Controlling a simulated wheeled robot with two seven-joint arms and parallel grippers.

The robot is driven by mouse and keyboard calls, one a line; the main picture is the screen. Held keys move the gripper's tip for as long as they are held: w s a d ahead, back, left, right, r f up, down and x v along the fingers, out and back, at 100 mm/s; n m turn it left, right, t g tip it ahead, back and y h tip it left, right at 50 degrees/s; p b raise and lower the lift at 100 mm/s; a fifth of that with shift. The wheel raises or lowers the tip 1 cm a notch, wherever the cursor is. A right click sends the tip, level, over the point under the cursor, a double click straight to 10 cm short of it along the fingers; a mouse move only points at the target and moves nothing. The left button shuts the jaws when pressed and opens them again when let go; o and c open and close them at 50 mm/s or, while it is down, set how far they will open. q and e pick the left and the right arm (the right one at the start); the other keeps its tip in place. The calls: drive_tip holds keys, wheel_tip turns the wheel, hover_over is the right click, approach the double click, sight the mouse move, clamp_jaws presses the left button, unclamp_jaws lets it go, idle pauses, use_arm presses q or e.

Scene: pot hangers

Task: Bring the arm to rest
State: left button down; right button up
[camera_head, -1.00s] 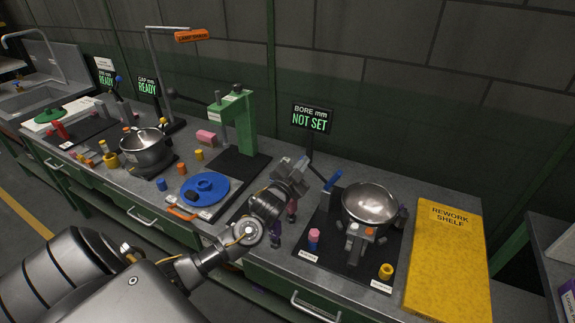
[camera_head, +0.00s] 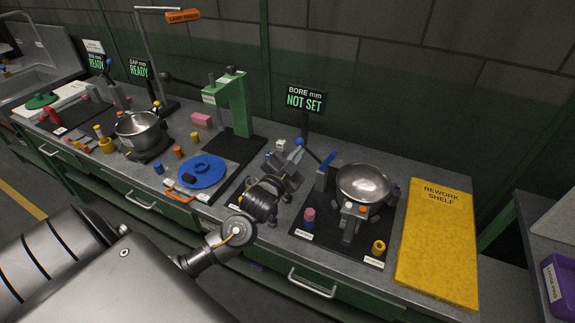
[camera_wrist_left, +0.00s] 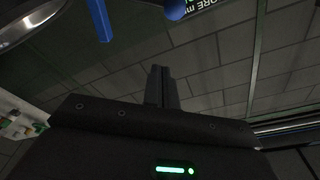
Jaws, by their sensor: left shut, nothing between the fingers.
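My left arm comes in from the lower left in the head view. Its gripper (camera_head: 284,160) hangs over the bench (camera_head: 330,153) between the green press (camera_head: 240,105) and the fixture holding a steel pot (camera_head: 363,184). Its fingers are closed together with nothing between them, which also shows in the left wrist view (camera_wrist_left: 162,86). The blue-knobbed lever (camera_head: 299,141) lies close beside the gripper in the picture. I cannot tell the gap between them. My right gripper is not in view.
A yellow rework shelf mat (camera_head: 438,250) lies bare at the right. A blue lid (camera_head: 202,171) lies left of the gripper. A second steel pot (camera_head: 138,129) and several small coloured pieces stand farther left. The "BORE mm NOT SET" sign (camera_head: 305,101) stands behind.

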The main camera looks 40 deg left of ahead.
use_arm(q)
drive_tip(key=s+d+f+n+g+h, duration=0.1)
drive_tip(key=s+d+f+n+g, duration=0.15)
drive_tip(key=s+f+g, duration=0.6)
drive_tip(key=s+d+f+n+g+b, duration=0.15)
drive_tip(key=s+d+f, duration=0.3)
drive_tip(key=s, duration=0.95)
drive_tip(key=s+d+f+n+g+h+p, duration=0.1)
drive_tip(key=s+d+f+g, duration=0.2)
drive_tip(key=s+f+g, duration=0.6)
drive_tip(key=s+f+t, duration=0.2)
drive_tip(key=s+f, duration=0.1)
drive_tip(key=f, duration=2.3)
drive_tip(key=s+a+f+g+b, duration=0.1)
drive_tip(key=s+a+f, duration=0.2)
drive_tip(key=s+f, duration=1.2)
drive_tip(key=shift+s+m, duration=0.4)
drive_tip(key=shift+s, duration=0.35)
